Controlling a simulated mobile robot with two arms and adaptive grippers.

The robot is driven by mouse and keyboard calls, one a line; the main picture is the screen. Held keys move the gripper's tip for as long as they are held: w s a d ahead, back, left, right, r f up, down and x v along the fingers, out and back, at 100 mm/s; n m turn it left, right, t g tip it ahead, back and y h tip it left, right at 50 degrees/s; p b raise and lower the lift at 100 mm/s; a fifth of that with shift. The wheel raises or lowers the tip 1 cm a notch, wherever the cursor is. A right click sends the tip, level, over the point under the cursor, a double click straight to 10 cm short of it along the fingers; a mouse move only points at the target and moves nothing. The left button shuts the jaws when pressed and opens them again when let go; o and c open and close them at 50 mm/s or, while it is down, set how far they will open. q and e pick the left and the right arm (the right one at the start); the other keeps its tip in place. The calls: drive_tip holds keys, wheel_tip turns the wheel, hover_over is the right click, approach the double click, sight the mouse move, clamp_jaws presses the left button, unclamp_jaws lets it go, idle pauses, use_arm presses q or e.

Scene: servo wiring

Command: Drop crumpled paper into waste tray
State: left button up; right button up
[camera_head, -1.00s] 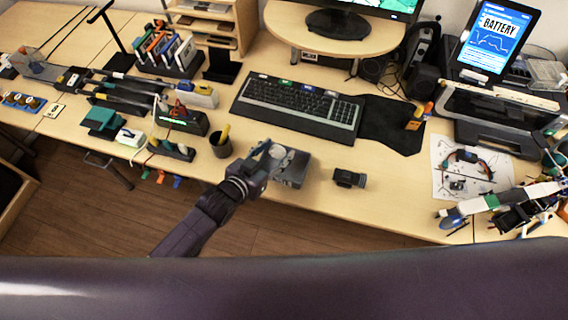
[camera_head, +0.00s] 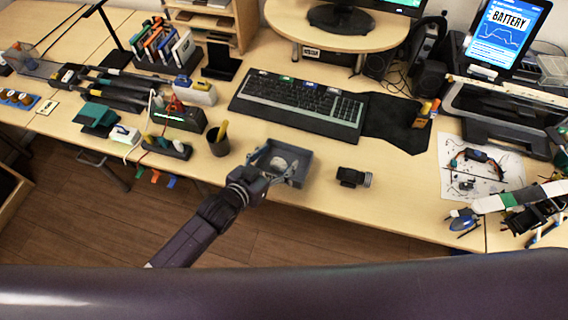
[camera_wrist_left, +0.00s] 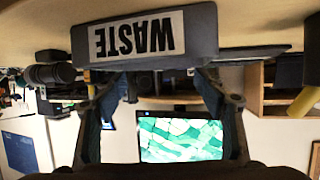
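The grey waste tray (camera_head: 304,160) sits near the front edge of the desk. Its WASTE label shows upside down in the left wrist view (camera_wrist_left: 140,38). The pale crumpled paper (camera_head: 279,162) lies inside the tray. My left gripper (camera_head: 278,177) is at the tray's front side, with its fingers near the front wall. In the left wrist view its two fingers (camera_wrist_left: 158,95) are spread apart with nothing between them. The paper cannot be seen in that view. My right gripper is not in view.
A dark pen cup (camera_head: 218,145) stands left of the tray, and a small black device (camera_head: 353,177) lies to its right. The keyboard (camera_head: 300,105) is behind. A sheet with wires (camera_head: 480,168) lies at the right. Bare desk surrounds the tray.

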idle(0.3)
use_arm(q)
drive_tip(key=v, duration=1.2)
drive_tip(key=shift+a+f, duration=0.1)
